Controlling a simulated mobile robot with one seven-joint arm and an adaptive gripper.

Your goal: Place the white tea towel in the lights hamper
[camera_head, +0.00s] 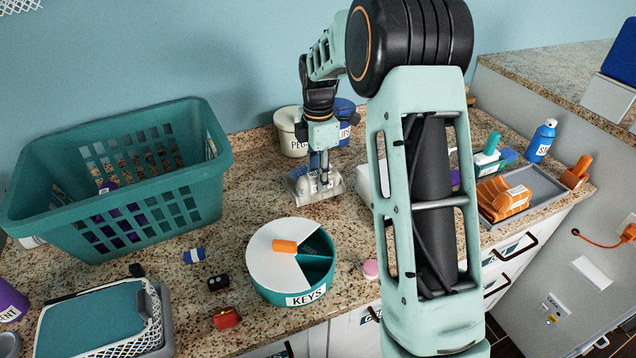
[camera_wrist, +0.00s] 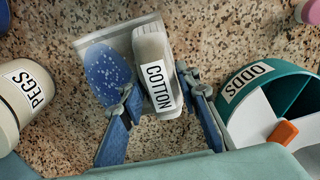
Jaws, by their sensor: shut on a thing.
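A white folded cloth (camera_wrist: 149,48) with a COTTON label, which looks like the white tea towel, lies between the fingers of my gripper (camera_wrist: 158,92). My blue fingers are shut on it, one at each side. A blue speckled oval thing sits left of the cloth, on or behind a clear pane or tray. In the head view my gripper (camera_head: 319,166) points down at the pale bundle (camera_head: 331,183) over the counter; whether the bundle is lifted I cannot tell. A teal slatted basket (camera_head: 130,130) stands at the left. I read no LIGHTS label on it or elsewhere.
Behind my gripper stand the pegs pot (camera_head: 292,135) and a blue clips pot (camera_head: 343,117). A round teal divided container (camera_head: 283,253) stands in front. A grey tray (camera_head: 549,179) holds an orange cloth (camera_head: 500,198) at the right. My arm hides the counter's middle right.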

